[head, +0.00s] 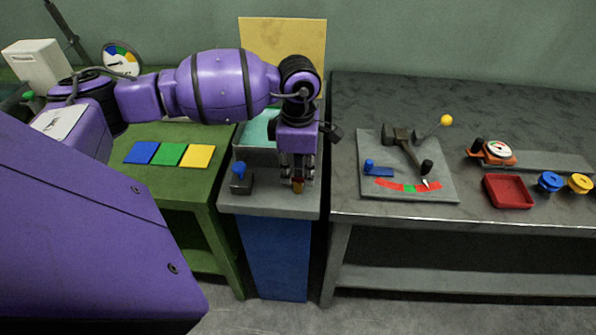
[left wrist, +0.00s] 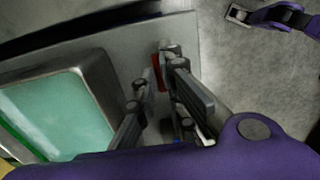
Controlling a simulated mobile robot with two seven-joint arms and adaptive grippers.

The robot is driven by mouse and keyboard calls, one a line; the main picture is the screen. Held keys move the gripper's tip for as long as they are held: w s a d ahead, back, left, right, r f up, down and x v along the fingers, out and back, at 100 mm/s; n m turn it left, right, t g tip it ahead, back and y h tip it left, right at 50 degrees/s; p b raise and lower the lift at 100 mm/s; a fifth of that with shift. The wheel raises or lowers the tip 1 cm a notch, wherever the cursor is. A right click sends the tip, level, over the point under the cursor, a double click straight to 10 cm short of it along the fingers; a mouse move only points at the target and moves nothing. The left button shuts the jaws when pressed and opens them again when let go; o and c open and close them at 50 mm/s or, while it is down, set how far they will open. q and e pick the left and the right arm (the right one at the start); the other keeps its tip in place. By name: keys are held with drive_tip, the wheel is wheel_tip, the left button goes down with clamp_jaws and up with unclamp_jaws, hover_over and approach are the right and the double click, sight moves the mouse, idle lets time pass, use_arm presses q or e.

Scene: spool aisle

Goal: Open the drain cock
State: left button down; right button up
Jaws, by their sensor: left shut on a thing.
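My left gripper (head: 298,180) points down over the front right part of the grey top of a blue stand. It is shut on a small red-brown handle (head: 298,187), which looks like the drain cock's. In the left wrist view, the red handle (left wrist: 157,72) shows beside the fingertips of my left gripper (left wrist: 155,85). The fingers hide most of the handle and whatever it joins, so its angle cannot be told. A basin of pale green liquid (left wrist: 55,115) lies beside the gripper; in the head view my arm partly hides the basin (head: 258,130).
A blue-knobbed block (head: 240,180) stands on the stand, left of the gripper. A yellow board (head: 283,45) rises behind. A green table (head: 170,185) is at left. A grey bench (head: 470,215) at right bears a lever plate (head: 430,190), a red tray (head: 508,191) and spools.

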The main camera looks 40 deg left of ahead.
use_arm(q)
drive_tip(key=shift+w+a+r, duration=0.15)
drive_tip(key=shift+w+r, duration=0.2)
drive_tip(key=c, duration=2)
unclamp_jaws()
drive_tip(key=shift+f, duration=0.25)
drive_tip(key=shift+s, duration=0.1)
wheel_tip(320, 180, up, 12)
drive_tip(key=shift+r, duration=0.1)
